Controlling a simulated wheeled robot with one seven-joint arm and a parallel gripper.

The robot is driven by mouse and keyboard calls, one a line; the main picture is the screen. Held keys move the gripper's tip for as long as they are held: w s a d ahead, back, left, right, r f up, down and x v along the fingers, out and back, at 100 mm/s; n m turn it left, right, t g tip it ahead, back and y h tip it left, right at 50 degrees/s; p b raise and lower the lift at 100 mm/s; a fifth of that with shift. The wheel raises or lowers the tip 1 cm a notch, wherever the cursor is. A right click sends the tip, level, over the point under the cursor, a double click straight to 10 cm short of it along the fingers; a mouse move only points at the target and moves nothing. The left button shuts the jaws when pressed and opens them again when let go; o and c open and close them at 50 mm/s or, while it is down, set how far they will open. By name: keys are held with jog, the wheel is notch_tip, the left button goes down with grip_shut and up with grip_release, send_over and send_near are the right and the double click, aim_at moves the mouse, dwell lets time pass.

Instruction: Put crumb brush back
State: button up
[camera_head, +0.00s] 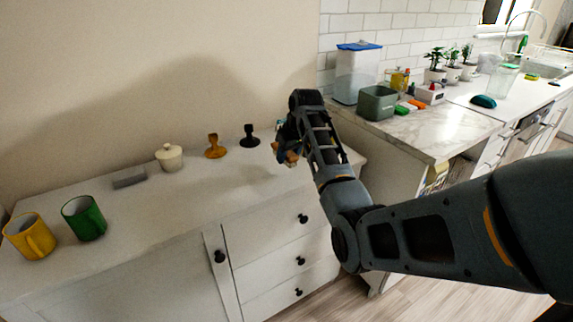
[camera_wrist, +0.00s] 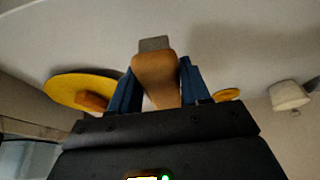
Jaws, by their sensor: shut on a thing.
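My gripper (camera_head: 287,146) is above the far right end of the white dresser top (camera_head: 135,215). In the wrist view, the blue fingers of my gripper (camera_wrist: 159,84) are shut on a tan, wood-coloured piece with a grey end, which looks like the crumb brush (camera_wrist: 156,70). In the head view only a small orange-tan bit of the brush (camera_head: 290,155) shows beside the fingers; the rest is hidden by my arm. I cannot tell whether the brush touches the dresser.
A yellow mug (camera_head: 28,238), green mug (camera_head: 84,218), flat grey block (camera_head: 129,178), lidded white pot (camera_head: 170,157), orange-brown stand (camera_head: 215,147) and black stand (camera_head: 250,137) are on the dresser. A yellow disc (camera_wrist: 72,88) shows in the wrist view. The dresser's front middle is clear.

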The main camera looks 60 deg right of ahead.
aim_at(287, 166)
jog(key=shift+w+a+f, duration=0.15)
jog(key=shift+a+f, duration=0.15)
jog(key=shift+f, duration=1.9)
jog(key=shift+f, duration=0.15)
jog(key=o, duration=1)
